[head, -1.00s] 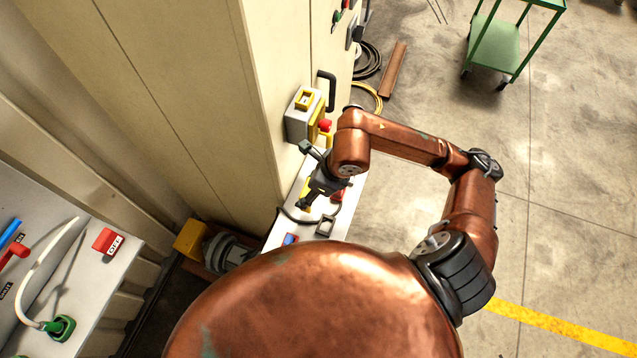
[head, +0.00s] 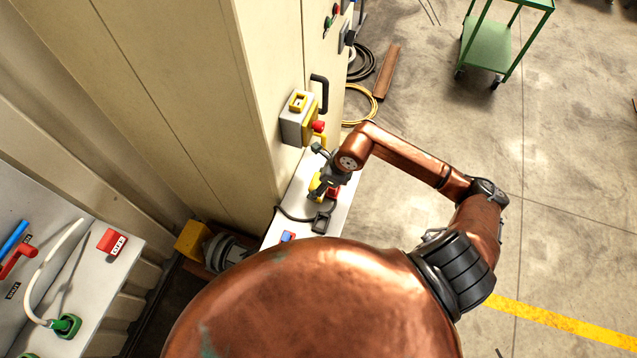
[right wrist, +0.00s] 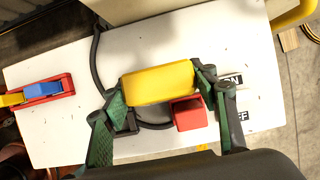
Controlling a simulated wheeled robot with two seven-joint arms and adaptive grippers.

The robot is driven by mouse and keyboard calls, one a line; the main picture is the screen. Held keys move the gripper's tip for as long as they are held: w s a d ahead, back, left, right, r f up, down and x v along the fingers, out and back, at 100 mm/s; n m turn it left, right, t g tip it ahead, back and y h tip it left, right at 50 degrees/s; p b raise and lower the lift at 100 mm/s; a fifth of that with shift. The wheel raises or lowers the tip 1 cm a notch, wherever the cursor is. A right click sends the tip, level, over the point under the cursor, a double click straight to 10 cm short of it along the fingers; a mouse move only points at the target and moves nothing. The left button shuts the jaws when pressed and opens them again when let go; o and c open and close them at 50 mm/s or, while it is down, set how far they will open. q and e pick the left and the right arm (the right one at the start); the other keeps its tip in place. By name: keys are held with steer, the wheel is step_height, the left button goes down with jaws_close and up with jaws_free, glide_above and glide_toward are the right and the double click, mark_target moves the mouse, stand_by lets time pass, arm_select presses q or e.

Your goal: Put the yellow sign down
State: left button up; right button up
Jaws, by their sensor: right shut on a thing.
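The yellow sign (right wrist: 160,82) lies between the fingers of my right gripper (right wrist: 163,92), which is shut on its two ends in the right wrist view. The sign is over the white bench top (right wrist: 70,135); I cannot tell whether it touches it. In the head view, a bit of the yellow sign (head: 315,183) shows beside my right gripper (head: 318,192), partly hidden by it. A red block (right wrist: 188,113) sits right by the sign. My left gripper is not in view.
A black cable (right wrist: 97,60) runs across the bench under the sign. A red, blue and yellow item (right wrist: 42,90) lies at the left, ON and OFF labels (right wrist: 234,80) at the right. The tall cabinet (head: 265,80) with a grey-yellow switch box (head: 296,120) stands beside the bench.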

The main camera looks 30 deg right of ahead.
steer(key=shift+s+d+f, duration=0.15)
steer(key=shift+s+f, duration=0.15)
steer(key=o, duration=1.3)
steer(key=shift+s, duration=0.1)
steer(key=o, duration=0.4)
steer(key=shift+d, duration=0.15)
steer(key=shift+r, duration=0.1)
steer(key=shift+d+r, duration=0.1)
steer(key=shift+r, duration=0.35)
arm_select(q)
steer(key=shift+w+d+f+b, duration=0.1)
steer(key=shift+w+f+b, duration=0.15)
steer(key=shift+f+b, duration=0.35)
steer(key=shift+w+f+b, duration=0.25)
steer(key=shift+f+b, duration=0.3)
steer(key=shift+b, duration=0.05)
arm_select(e)
steer(key=v, duration=1.1)
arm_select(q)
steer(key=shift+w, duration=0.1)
